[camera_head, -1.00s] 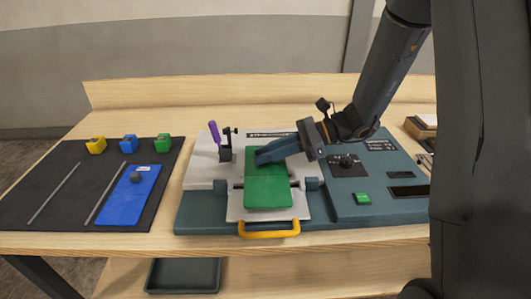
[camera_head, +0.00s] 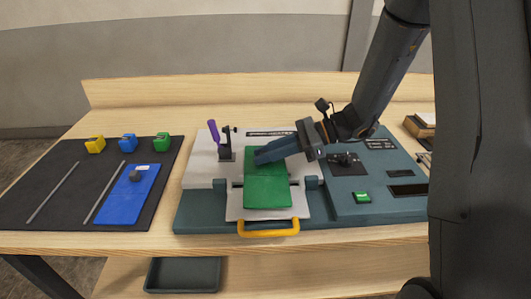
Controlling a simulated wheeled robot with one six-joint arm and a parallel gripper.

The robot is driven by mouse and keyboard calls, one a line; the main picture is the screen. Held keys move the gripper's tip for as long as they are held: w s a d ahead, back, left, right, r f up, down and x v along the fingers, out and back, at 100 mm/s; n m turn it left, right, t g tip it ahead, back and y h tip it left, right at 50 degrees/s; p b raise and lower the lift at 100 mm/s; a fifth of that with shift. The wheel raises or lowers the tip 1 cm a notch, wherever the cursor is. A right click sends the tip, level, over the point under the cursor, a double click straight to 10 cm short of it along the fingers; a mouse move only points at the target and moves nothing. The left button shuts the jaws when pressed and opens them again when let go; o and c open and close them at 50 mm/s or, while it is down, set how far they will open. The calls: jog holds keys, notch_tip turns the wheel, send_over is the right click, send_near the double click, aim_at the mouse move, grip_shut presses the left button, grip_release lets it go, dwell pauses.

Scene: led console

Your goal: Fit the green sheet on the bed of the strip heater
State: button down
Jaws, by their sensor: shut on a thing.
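The green sheet (camera_head: 268,191) lies over the pale bed of the strip heater (camera_head: 189,211), lengthwise from front to back. My gripper (camera_head: 262,157) reaches in from the right, over the sheet's far part. It is shut on the sheet there; the fingers hide part of the sheet's far end. The bed's front edge shows below the sheet, with a yellow handle (camera_head: 268,232) in front. Whether the sheet rests flat on the bed all along cannot be told from this view.
A toggle clamp with a purple handle (camera_head: 214,131) stands up left of the sheet. The heater's control panel with a green switch (camera_head: 361,197) is at right. A dark mat (camera_head: 60,190) at left bears a blue sheet (camera_head: 125,200), rods and three coloured blocks.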

jog(key=shift+f+b, duration=0.4)
jog(key=shift+f, duration=0.5)
dwell(0.8)
jog(key=c, duration=1.5)
grip_release()
jog(key=shift+c, duration=0.2)
jog(key=shift+b+v, duration=0.85)
jog(key=shift+v, duration=3.1)
